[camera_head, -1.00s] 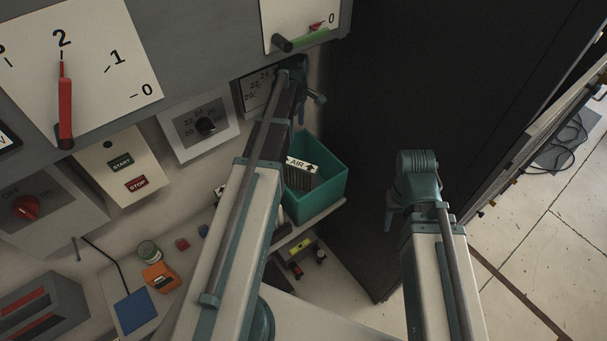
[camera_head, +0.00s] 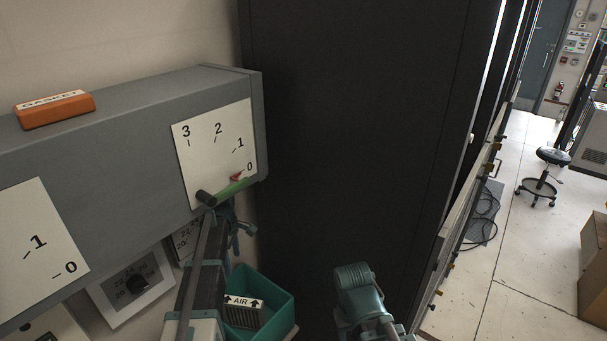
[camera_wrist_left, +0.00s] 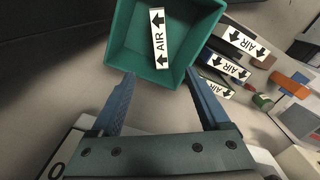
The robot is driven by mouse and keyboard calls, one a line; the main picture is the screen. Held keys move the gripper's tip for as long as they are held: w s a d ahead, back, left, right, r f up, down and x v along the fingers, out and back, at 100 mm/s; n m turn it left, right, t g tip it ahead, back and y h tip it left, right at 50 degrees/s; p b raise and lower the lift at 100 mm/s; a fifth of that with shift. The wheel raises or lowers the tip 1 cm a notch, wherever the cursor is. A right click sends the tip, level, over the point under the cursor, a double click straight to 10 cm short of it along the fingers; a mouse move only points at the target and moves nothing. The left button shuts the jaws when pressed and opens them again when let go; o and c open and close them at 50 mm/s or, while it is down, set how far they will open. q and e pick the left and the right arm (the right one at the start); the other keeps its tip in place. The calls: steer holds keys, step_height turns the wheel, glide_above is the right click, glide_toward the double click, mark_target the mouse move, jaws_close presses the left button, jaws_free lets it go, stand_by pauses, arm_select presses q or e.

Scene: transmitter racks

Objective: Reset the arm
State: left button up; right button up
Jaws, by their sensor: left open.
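My left arm comes up from the bottom of the head view, and its gripper (camera_head: 240,232) is just below the dial panel with the green pointer handle. In the left wrist view the left gripper (camera_wrist_left: 160,76) is open, with nothing between its blue fingers. The teal bin (camera_wrist_left: 118,40) lies beyond the fingertips there, with an AIR-labelled filter (camera_wrist_left: 159,38) in it. My right arm (camera_head: 360,297) is at the bottom centre of the head view; its fingers cannot be made out.
The teal bin (camera_head: 283,292) also shows below the left gripper in the head view. A grey cabinet (camera_head: 120,125) carries dial panels (camera_head: 215,150), and an orange GASKET box (camera_head: 55,110) lies on top. A dark rack (camera_head: 360,130) stands behind. Open floor and a stool (camera_head: 540,180) are at right.

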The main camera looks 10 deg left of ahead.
arm_select(q)
steer(key=s+d+f+m+b, duration=0.9)
steer(key=s+d+m, duration=0.1)
steer(key=s+d, duration=0.1)
steer(key=s+d+f+m+y+b, duration=0.1)
steer(key=s+d+f+m+b, duration=0.9)
steer(key=d, duration=0.4)
steer(key=shift+s+f+m, duration=0.3)
steer(key=shift+s+m, duration=0.15)
steer(key=shift+m, duration=0.35)
steer(key=shift+d, duration=0.1)
steer(key=shift+c, duration=0.2)
